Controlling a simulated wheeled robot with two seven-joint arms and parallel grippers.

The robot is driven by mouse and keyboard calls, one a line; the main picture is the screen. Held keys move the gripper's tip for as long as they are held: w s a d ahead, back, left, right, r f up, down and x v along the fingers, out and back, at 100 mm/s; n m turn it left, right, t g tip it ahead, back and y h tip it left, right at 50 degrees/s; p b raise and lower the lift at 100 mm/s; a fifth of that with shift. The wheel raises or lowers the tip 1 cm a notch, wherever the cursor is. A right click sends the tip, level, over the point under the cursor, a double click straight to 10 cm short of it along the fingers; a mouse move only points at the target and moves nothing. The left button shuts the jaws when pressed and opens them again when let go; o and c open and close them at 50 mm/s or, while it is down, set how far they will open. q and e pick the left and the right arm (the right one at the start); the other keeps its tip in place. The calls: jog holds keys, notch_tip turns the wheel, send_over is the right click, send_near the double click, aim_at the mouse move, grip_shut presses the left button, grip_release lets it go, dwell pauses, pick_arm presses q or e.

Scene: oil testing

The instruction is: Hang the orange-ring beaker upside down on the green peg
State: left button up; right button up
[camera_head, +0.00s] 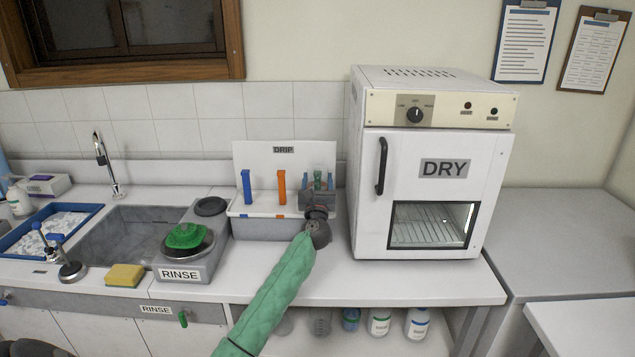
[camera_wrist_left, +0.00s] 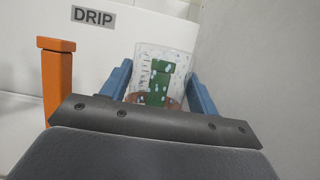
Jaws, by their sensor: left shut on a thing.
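My left gripper (camera_head: 317,181) is at the right end of the DRIP rack (camera_head: 242,211). Its blue fingers stand on both sides of the green peg (camera_head: 317,175). In the left wrist view, the left gripper (camera_wrist_left: 160,88) is shut on a clear beaker (camera_wrist_left: 182,68) with droplets, white marks and an orange-brown band (camera_wrist_left: 178,103) low down. The green peg (camera_wrist_left: 158,80) shows through the glass; it appears within the beaker's outline, but whether the beaker rests on it I cannot tell. The lower edge is hidden by the gripper. My right gripper is out of view.
A blue peg (camera_head: 246,187) and an orange peg (camera_head: 281,187) stand left of the gripper. The white DRY oven (camera_head: 410,190) stands close on the right. The RINSE unit (camera_head: 205,262) with a green brush-like pad (camera_head: 185,236) is at the left, beside the sink (camera_head: 125,243).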

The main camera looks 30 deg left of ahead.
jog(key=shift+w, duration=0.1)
pick_arm(q)
jog(key=shift+f+b, duration=0.35)
jog(key=shift+f, duration=0.15)
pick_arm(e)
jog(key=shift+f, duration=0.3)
pick_arm(q)
jog(key=o, duration=1.1)
jog(key=shift+c, duration=0.2)
jog(key=b+v, duration=0.2)
jog(key=v, duration=0.5)
jog(key=shift+s+d, duration=0.2)
jog(key=shift+s, duration=0.1)
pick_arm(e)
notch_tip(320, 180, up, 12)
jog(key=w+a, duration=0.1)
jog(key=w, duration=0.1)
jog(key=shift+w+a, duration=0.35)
pick_arm(q)
jog(key=shift+f, duration=0.25)
